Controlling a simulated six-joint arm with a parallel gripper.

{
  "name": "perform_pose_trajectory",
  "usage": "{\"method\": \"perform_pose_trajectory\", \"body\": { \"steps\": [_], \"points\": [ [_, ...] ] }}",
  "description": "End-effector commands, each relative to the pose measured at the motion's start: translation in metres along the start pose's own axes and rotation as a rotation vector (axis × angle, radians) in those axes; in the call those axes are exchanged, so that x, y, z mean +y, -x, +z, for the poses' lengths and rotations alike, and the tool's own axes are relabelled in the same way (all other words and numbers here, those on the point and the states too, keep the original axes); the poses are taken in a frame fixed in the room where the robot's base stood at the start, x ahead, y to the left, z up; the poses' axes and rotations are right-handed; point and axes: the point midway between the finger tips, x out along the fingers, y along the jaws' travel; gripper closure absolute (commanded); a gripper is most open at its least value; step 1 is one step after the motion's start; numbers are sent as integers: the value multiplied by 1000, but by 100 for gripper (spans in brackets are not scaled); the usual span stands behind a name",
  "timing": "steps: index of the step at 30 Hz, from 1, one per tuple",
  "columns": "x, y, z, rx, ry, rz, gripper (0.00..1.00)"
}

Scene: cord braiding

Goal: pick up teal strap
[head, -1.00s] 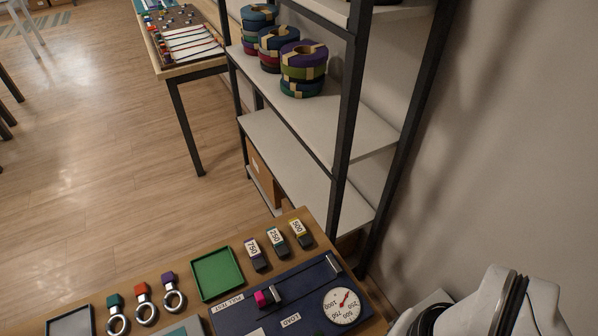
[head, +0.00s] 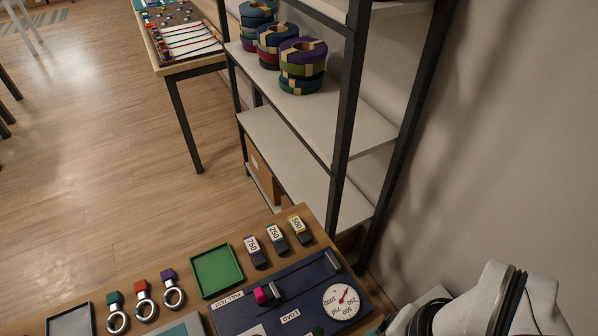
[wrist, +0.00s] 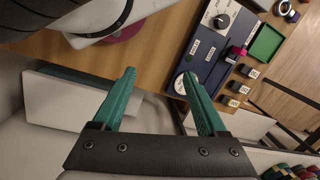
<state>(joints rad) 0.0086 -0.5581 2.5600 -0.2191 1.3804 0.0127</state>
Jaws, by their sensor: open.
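My gripper (wrist: 157,75) is open and empty in the wrist view, its two teal fingers spread above the bench edge. In the head view a short strap with a teal tab and metal ring (head: 115,299) lies at the left of the near bench. A tag marked 250 (head: 276,236) with a teal end lies further right. I cannot tell which is the teal strap. Both are well away from my gripper. A red strap (head: 142,287) and a purple strap (head: 169,277), each with a ring, lie beside the teal one.
A dark blue pull-test board (head: 240,320) with a dial (head: 342,302) covers the bench's right part. A green tray (head: 217,271) stands left of tags 750 and 500. A shelf rack (head: 345,130) with strap rolls (head: 302,65) rises behind. Another table (head: 195,67) is further back.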

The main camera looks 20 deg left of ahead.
Motion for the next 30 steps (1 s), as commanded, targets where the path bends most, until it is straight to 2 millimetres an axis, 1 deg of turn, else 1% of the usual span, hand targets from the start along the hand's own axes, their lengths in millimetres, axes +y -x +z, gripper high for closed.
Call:
{"method": "perform_pose_trajectory", "body": {
  "steps": [5, 7, 8, 10, 11, 12, 13, 14, 15, 17, 18, 21, 23, 25, 28, 30],
  "points": [
    [0, 0, 0, 0, 1, 0, 25],
    [-6, 4, -7, -2, 34, 6, 25],
    [-13, 9, -14, -3, 72, 11, 25],
    [-44, 20, -42, -6, 215, 34, 25],
    [-63, 24, -58, -8, 298, 47, 25],
    [-94, 25, -78, -9, 420, 64, 25],
    [-119, 23, -91, -10, 516, 78, 25],
    [-146, 18, -103, -10, 608, 90, 25],
    [-180, 8, -115, -10, 727, 106, 25],
    [-229, -13, -125, -10, 890, 127, 25],
    [-257, -28, -128, -9, 984, 139, 25],
    [-308, -63, -125, -8, 1163, 161, 25],
    [-325, -77, -121, -7, 1226, 168, 25],
    [-334, -88, -120, -5, 1263, 172, 25],
    [-333, -109, -121, -8, 1273, 175, 25],
    [-330, -130, -123, -9, 1271, 175, 25]
  ]
}}
